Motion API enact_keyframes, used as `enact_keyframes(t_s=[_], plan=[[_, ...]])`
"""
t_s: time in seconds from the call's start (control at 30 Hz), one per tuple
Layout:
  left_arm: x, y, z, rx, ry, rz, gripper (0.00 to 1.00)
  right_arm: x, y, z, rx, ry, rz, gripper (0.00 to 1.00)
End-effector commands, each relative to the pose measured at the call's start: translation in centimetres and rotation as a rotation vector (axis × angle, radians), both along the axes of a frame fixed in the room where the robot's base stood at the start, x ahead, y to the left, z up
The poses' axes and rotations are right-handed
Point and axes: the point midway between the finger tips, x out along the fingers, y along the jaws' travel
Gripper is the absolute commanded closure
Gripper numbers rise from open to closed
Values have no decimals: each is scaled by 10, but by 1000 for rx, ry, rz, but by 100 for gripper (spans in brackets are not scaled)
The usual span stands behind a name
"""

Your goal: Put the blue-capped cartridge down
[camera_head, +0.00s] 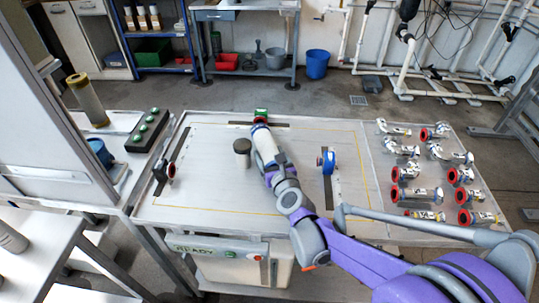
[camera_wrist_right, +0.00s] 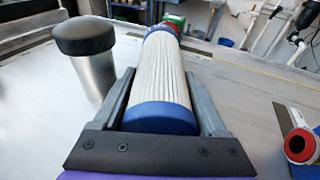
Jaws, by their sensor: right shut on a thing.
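The blue-capped cartridge (camera_head: 264,143) is a white pleated cylinder over the middle of the workbench top. In the right wrist view the cartridge (camera_wrist_right: 162,75) lies lengthwise between my fingers, its blue end cap nearest the wrist. My right gripper (camera_head: 270,163) is shut on it near this end. Whether the cartridge's underside touches the bench is also hidden. My left gripper is not in view.
A dark-capped metal canister (camera_head: 242,152) stands just left of the cartridge. A blue-and-red fitting (camera_head: 327,161) stands to the right, and a black-and-red fitting (camera_head: 165,170) at the left edge. Several pipe fittings fill the bench's right side. The bench top (camera_head: 210,160) left of the canister is clear.

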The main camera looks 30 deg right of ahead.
Motion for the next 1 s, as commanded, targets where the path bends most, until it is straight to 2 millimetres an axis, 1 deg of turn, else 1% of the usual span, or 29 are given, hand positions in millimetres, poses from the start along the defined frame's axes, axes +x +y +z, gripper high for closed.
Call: enact_keyframes(t_s=[0.2, 0.23, 0.3, 0.57, 0.67, 0.77, 0.87, 1.0], plan=[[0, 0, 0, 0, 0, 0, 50, 0, 0, -3, 0, 0, 0, 97], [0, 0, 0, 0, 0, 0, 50, 0, 0, -3, 0, 0, 0, 21], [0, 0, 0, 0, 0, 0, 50, 0, 0, -3, 0, 0, 0, 12], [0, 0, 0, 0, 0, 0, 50, 0, 0, -2, 0, 0, 0, 12], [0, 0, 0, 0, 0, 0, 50, 0, 0, 2, 0, 0, 0, 12], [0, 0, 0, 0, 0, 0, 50, -12, 2, 3, 0, 0, 0, 12], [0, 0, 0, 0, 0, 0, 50, -29, 5, 7, 0, 0, 0, 12], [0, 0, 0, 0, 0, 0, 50, -57, 10, 13, 1, 0, 0, 12]])
